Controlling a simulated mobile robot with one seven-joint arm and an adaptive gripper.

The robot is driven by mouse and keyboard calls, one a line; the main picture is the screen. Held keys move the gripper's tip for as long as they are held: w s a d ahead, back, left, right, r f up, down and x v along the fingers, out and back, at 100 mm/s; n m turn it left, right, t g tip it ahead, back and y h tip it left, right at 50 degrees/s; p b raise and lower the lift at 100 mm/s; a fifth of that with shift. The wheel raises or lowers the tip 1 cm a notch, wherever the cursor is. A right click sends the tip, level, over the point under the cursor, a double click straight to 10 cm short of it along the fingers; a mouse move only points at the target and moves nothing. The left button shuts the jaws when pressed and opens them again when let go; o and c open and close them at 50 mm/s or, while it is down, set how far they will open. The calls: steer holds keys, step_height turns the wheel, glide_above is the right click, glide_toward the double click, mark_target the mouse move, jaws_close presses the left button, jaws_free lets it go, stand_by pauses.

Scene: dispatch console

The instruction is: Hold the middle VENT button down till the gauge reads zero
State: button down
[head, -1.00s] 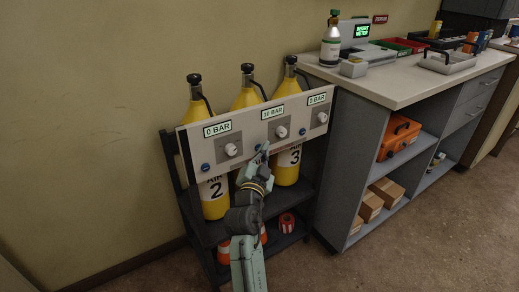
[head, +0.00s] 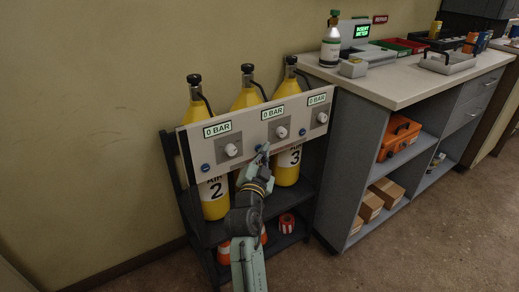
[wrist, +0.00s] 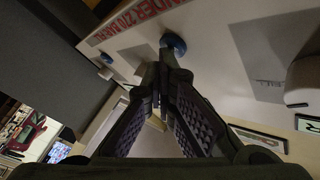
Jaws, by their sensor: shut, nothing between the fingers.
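The pale panel (head: 250,118) stands in front of three yellow cylinders. It carries three readouts, grey knobs and blue buttons. The middle gauge (head: 273,113) reads 0 BAR. The middle VENT button (head: 258,147) is mostly covered by my fingertips in the head view; in the wrist view the blue button (wrist: 174,43) shows just beyond them. My gripper (head: 263,152) is shut and empty, its tips at this button. In the wrist view its tips (wrist: 163,68) lie close against the button's edge; I cannot tell whether they touch or press it.
The left gauge (head: 217,129) and right gauge (head: 317,99) also read 0 BAR. The left blue button (head: 205,168) and middle knob (head: 281,132) are on either side of my gripper. A grey counter (head: 400,90) stands close on the right. Open floor lies in front.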

steer(key=shift+s+d, duration=0.35)
steer(key=shift+s, duration=0.2)
steer(key=s+d, duration=0.1)
steer(key=s, duration=0.1)
steer(key=s+d+p, duration=0.1)
steer(key=s+d, duration=0.1)
stand_by(0.4)
